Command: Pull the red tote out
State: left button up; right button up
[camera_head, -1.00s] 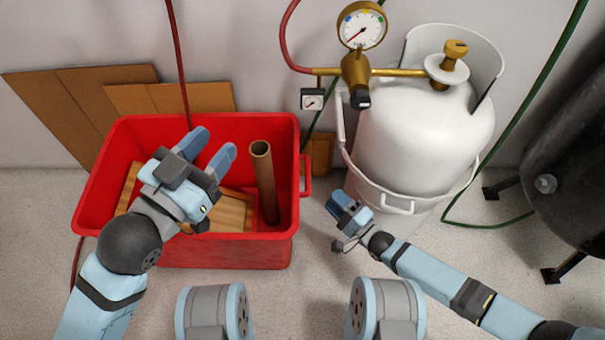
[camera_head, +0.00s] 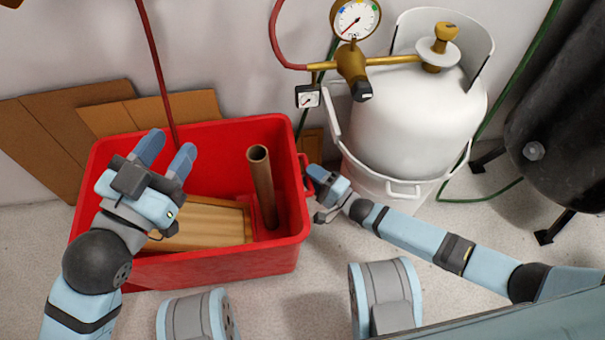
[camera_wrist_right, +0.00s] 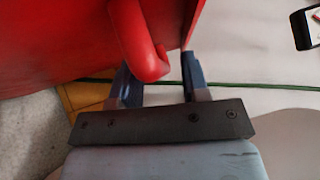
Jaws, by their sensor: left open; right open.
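The red tote (camera_head: 215,268) stands on the floor against the back wall, with wooden boards (camera_head: 205,222) and an upright brown tube (camera_head: 261,185) inside. Its right-side handle (camera_head: 305,172) is beside my right gripper (camera_head: 314,180). In the right wrist view the red handle (camera_wrist_right: 148,48) hangs between the two open fingers of the right gripper (camera_wrist_right: 158,82). I cannot tell whether the fingers touch it. My left gripper (camera_head: 166,158) is open and empty above the left part of the tote. The tote's far left side is partly hidden by my left arm.
A dark tank (camera_head: 560,125) stands far right. Cardboard (camera_head: 60,140) leans behind the tote. The floor in front is partly clear.

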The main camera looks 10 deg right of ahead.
pick_arm(q)
jog(key=shift+w+a+f, duration=0.1)
jog(key=shift+a, duration=0.3)
pick_arm(e)
jog(key=shift+w+a, duration=0.3)
grip_shut()
pick_arm(q)
jog(key=shift+d+f, duration=0.1)
pick_arm(e)
jog(key=d, duration=0.4)
jog(key=shift+d, duration=0.1)
pick_arm(q)
jog(key=shift+d, duration=0.1)
pick_arm(e)
grip_release()
jog(key=shift+s, duration=0.1)
